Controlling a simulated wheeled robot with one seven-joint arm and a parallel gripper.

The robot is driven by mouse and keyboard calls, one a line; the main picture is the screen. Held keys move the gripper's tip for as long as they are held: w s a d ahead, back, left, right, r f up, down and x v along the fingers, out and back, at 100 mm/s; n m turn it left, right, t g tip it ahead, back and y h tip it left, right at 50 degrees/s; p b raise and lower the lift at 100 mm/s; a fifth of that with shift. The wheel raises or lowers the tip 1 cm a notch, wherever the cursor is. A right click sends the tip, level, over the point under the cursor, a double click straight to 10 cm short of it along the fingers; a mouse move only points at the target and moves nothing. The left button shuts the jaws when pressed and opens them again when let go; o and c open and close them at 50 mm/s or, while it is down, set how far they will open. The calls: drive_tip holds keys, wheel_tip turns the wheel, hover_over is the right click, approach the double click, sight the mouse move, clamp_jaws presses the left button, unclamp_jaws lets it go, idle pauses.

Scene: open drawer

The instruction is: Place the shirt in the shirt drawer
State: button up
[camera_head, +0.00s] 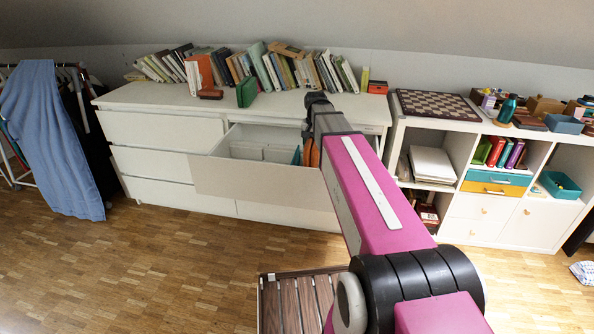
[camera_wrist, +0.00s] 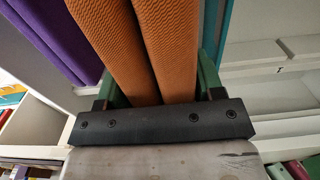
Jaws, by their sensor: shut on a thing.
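The shirt (camera_wrist: 172,40) shows in the wrist view as orange ribbed cloth in two thick folds. My gripper (camera_wrist: 158,88) is shut on it, with a green finger on each side. In the head view a small orange part of the shirt (camera_head: 312,154) shows beside my arm, at the right end of the open drawer (camera_head: 255,178). My arm hides the gripper and most of the shirt there. White compartments or folded items (camera_head: 262,152) fill the drawer's left part. A teal piece (camera_head: 296,156) stands near its right end. I cannot tell whether the shirt touches the drawer.
The white dresser (camera_head: 160,130) carries a row of books (camera_head: 265,70). A shelf unit (camera_head: 455,150) with a chessboard (camera_head: 437,104) stands right. A blue cloth (camera_head: 55,140) hangs on a rack at left. A slatted wooden piece (camera_head: 290,302) is in front. Purple cloth (camera_wrist: 55,38) shows in the wrist view.

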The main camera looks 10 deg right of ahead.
drive_tip(key=shift+f, duration=5.35)
drive_tip(key=o, duration=1.1)
drive_tip(key=shift+f, duration=0.1)
wheel_tip(320, 180, up, 12)
drive_tip(key=shift+r, duration=0.1)
